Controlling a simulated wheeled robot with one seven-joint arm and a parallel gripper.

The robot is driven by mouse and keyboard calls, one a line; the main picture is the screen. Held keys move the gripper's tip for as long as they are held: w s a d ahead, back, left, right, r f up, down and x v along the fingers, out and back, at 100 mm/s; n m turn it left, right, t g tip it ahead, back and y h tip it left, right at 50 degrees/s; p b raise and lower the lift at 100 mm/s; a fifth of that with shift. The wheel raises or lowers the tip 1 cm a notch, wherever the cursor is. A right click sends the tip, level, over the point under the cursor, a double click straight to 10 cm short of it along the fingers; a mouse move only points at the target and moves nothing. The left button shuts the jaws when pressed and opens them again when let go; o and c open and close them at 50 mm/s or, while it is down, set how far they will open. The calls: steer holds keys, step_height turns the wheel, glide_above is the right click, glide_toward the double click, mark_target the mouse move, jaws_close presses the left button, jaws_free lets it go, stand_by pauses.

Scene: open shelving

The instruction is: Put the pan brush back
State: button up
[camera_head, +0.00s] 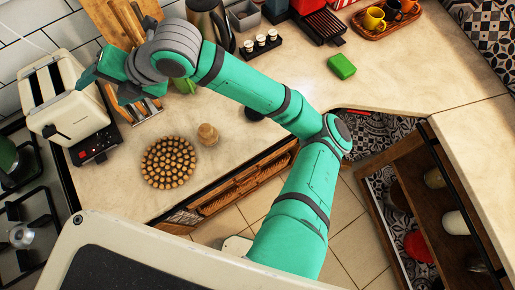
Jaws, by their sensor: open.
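A small round wooden item (208,134) with a knob on top, which looks like the pan brush, stands on the pale counter (260,150), just right of a round wooden trivet (169,162). My gripper (104,88) is at the upper left, beside the white toaster (65,97) and above the back of the counter. It is open, with nothing seen between its fingers. It is well apart from the brush, up and to the left. My wrist hides part of the wooden boards and utensils behind it.
A kettle (209,22), a black rack of small jars (261,44), a green sponge (341,66) and a cup tray (385,18) stand along the back. An open cabinet (425,200) is at right. The middle counter is fairly clear.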

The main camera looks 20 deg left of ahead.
steer(key=w+d+r+m+t+y, duration=0.2)
steer(key=w+r+m+t+y, duration=0.6)
steer(key=m, duration=0.7)
steer(key=w+d+f+m+t+h, duration=0.3)
steer(key=w+d+f+m+t, duration=0.4)
steer(key=m, duration=0.3)
steer(key=s+d+f+m+t+h, duration=0.1)
steer(key=s+d+f+m+h, duration=0.2)
steer(key=d+f, duration=0.4)
steer(key=s+d+f+m+t+h, duration=0.2)
steer(key=s+d+f+m+h, duration=0.1)
steer(key=d+f+m+h, duration=0.2)
steer(key=s+d+f+m+t+h, duration=0.1)
steer(key=s+d+f+m+h, duration=0.3)
steer(key=d+f, duration=0.5)
steer(key=shift+d+m+h, duration=0.6)
steer(key=shift+d+m, duration=0.1)
steer(key=shift+m, duration=0.3)
steer(key=s+d+f+h, duration=0.1)
steer(key=s+d+f, duration=0.1)
steer(key=s+d, duration=0.3)
steer(key=s+d+f+g+h, duration=0.1)
steer(key=s+d, duration=0.5)
steer(key=s, duration=0.5)
steer(key=shift+s+f+m+h, duration=0.2)
steer(key=shift+f+m+h, duration=0.1)
steer(key=shift+f+h, duration=0.1)
